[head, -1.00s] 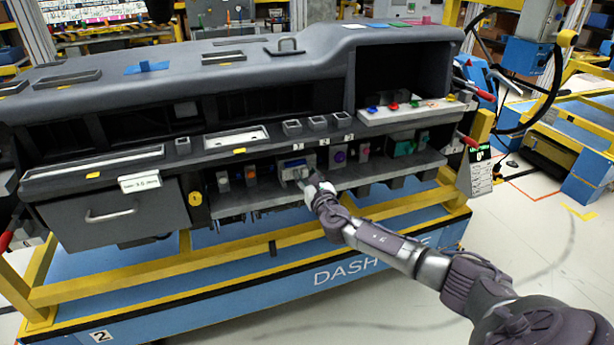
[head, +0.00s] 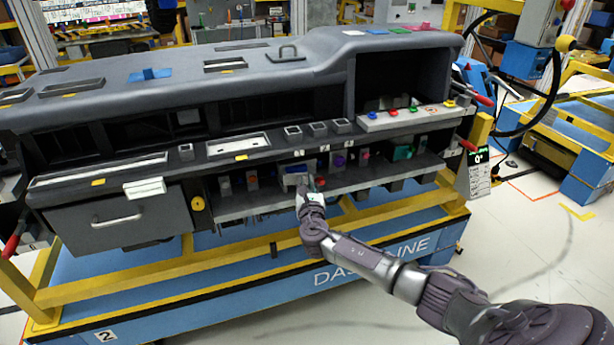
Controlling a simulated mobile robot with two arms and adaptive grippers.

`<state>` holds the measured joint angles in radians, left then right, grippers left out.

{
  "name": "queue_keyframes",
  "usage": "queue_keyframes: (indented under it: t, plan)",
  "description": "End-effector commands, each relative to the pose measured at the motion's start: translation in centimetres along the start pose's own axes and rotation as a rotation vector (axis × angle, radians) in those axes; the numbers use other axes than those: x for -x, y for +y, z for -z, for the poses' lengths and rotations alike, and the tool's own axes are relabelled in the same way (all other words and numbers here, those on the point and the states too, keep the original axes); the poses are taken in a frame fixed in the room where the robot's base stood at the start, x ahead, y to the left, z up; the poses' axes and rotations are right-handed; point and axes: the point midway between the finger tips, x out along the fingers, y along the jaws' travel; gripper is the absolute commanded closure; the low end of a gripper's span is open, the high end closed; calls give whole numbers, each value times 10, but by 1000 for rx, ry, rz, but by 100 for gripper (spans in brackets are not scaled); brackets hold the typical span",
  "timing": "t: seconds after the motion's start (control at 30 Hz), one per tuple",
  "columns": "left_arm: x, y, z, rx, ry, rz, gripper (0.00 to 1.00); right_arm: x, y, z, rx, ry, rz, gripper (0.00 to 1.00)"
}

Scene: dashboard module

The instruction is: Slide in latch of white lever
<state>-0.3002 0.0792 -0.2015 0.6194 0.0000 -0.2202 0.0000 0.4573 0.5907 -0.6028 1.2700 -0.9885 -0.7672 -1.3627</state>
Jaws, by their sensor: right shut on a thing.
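The white lever with its latch belongs to a small grey-white and blue module (head: 297,169) on the lower shelf of the dashboard, left of the shelf's middle. My right gripper (head: 304,184) reaches up from the lower right and sits at the front of this module. Its fingers are shut on a small part there, which I take to be the white lever. The fingers and wrist hide most of the lever and latch, so the latch's position cannot be made out. My left gripper is not in view.
Other small modules stand close by on the same shelf (head: 245,203): orange (head: 252,176) to the left, purple (head: 339,160) to the right. The dashboard's upper ledge (head: 215,152) overhangs the shelf. A yellow rail (head: 190,263) runs below. Open floor lies to the right.

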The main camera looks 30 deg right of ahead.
Motion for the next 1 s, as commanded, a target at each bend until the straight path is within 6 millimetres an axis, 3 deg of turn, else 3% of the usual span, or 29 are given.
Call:
queue_keyframes:
  t: [0.1, 0.33, 0.7, 1.0]
  plan:
    - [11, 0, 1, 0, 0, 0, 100, 7, 7, -1, -4, 5, 107, 100]
    - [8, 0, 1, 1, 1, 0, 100, 17, 17, 2, -4, 3, 327, 100]
    - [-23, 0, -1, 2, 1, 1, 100, 28, 33, 5, -3, 1, 636, 100]
    - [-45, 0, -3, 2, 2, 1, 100, 31, 41, 3, -1, -1, 781, 100]
